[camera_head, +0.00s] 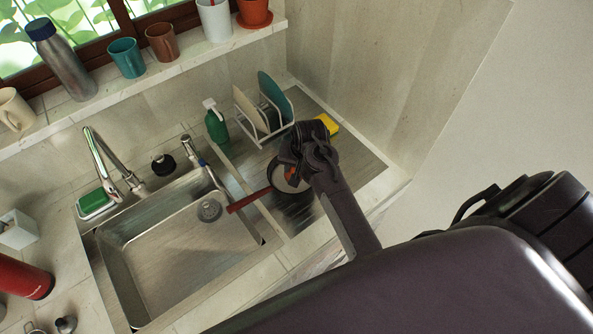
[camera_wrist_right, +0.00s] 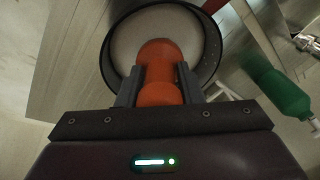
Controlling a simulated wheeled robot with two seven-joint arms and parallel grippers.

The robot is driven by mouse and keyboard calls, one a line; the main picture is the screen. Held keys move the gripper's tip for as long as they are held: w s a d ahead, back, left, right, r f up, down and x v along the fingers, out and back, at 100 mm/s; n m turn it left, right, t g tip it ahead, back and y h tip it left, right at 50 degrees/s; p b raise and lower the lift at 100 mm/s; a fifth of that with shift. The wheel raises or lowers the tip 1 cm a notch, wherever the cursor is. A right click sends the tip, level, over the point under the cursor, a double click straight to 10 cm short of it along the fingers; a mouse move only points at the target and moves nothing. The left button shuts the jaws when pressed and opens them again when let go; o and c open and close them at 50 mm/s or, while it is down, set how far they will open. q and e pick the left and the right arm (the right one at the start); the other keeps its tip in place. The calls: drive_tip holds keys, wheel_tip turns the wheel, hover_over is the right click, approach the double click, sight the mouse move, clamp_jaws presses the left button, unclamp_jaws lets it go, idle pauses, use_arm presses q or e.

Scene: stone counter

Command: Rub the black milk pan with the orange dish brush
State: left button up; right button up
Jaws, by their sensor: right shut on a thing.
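The black milk pan (camera_head: 276,184) stands on the drainboard right of the sink, partly hidden by my right gripper. Its reddish handle (camera_head: 246,202) points left toward the basin. In the wrist view the pan (camera_wrist_right: 111,62) shows a dark rim and a pale inside. My right gripper (camera_wrist_right: 160,88) is shut on the orange dish brush (camera_wrist_right: 160,60). The brush's far end overlaps the pan's opening; whether it touches the inside is hidden. In the head view a little of the brush (camera_head: 290,174) shows below the gripper. My left gripper is not in view.
The sink basin (camera_head: 170,245) and faucet (camera_head: 100,160) lie left. A green bottle (camera_head: 216,127), a dish rack with plates (camera_head: 260,132) and a yellow sponge (camera_head: 327,123) stand behind the pan. The wall closes off the right.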

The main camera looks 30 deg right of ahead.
drive_tip(key=shift+r, duration=5.15)
